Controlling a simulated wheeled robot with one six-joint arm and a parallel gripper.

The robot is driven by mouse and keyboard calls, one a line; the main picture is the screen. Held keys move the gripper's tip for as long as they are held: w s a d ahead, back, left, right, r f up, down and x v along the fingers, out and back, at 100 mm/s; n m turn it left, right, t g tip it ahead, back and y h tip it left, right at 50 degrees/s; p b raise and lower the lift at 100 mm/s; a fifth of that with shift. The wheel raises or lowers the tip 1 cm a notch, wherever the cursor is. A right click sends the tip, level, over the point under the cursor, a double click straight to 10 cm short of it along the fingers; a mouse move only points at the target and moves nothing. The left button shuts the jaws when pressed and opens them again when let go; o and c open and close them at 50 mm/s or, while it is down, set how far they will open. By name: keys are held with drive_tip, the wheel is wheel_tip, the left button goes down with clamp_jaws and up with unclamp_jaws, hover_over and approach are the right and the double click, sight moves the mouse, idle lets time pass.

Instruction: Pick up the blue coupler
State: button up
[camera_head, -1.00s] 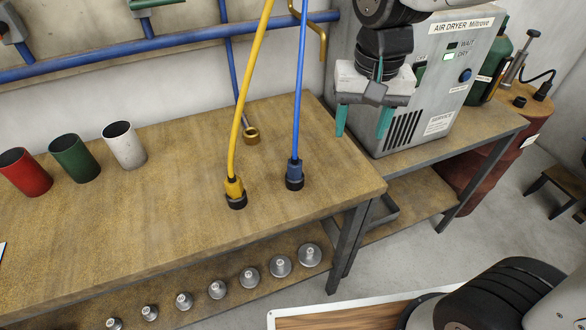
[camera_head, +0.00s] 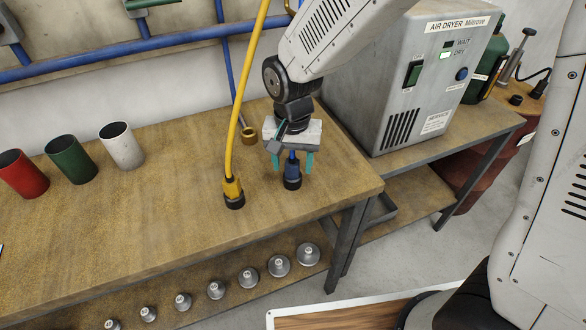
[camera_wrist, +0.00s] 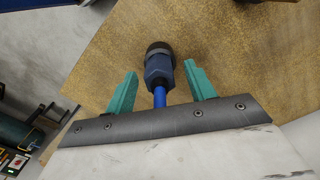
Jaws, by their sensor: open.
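The blue coupler (camera_head: 292,172) stands on the wooden bench top near its right end, black collar down, with a blue hose rising from it. My gripper (camera_head: 294,166) is above it with its teal fingers pointing down, one on each side of the coupler. In the wrist view the coupler (camera_wrist: 158,66) shows beyond and between the two open fingers (camera_wrist: 160,88), with a gap on both sides. The fingers are not closed on it. My arm hides the upper part of the blue hose in the head view.
A yellow coupler (camera_head: 233,192) with its hose stands close on the left. A brass ring (camera_head: 249,134) lies behind. Red (camera_head: 22,174), green (camera_head: 72,160) and white (camera_head: 121,146) cups stand to the left. The air dryer (camera_head: 395,80) is at the right.

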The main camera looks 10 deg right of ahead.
drive_tip(key=shift+f, duration=0.6)
drive_tip(key=c, duration=1.1)
drive_tip(key=shift+r, duration=0.1)
drive_tip(key=shift+r, duration=0.5)
drive_tip(key=r, duration=0.1)
drive_tip(key=s+r, duration=0.1)
drive_tip(key=shift+r, duration=0.35)
drive_tip(key=s, duration=1)
drive_tip(key=s+d+r, duration=0.1)
drive_tip(key=s, duration=0.4)
drive_tip(key=shift+r, duration=0.1)
